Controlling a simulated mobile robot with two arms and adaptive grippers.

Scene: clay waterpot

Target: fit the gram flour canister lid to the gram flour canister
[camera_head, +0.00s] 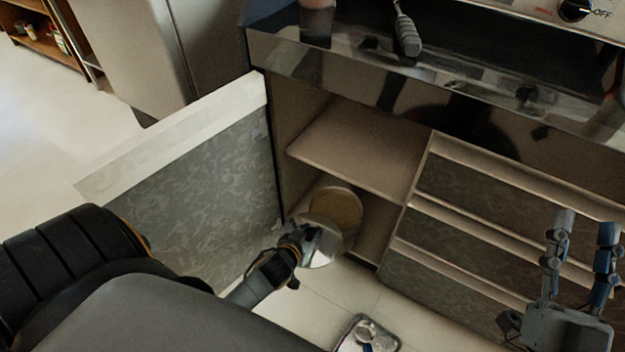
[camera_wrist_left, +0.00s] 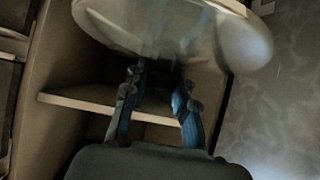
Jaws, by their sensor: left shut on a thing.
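The gram flour canister (camera_head: 336,208) stands in the open lower cabinet, its round top showing tan contents. My left gripper (camera_head: 312,241) reaches in at the canister's near side and is shut on the shiny metal lid (camera_head: 322,257). The lid is tilted, and in the head view it overlaps the near side of the canister; whether they touch I cannot tell. In the left wrist view the pale, blurred lid (camera_wrist_left: 150,25) spreads above the gripper's fingertips (camera_wrist_left: 160,75). My right gripper (camera_head: 586,224) is empty at the right, its fingers apart.
The cabinet door (camera_head: 190,180) stands open at the left. A shelf (camera_head: 350,150) lies above the canister, and closed drawers (camera_head: 480,215) stand to the right. A metal tray (camera_head: 350,345) with small items is on the floor in front.

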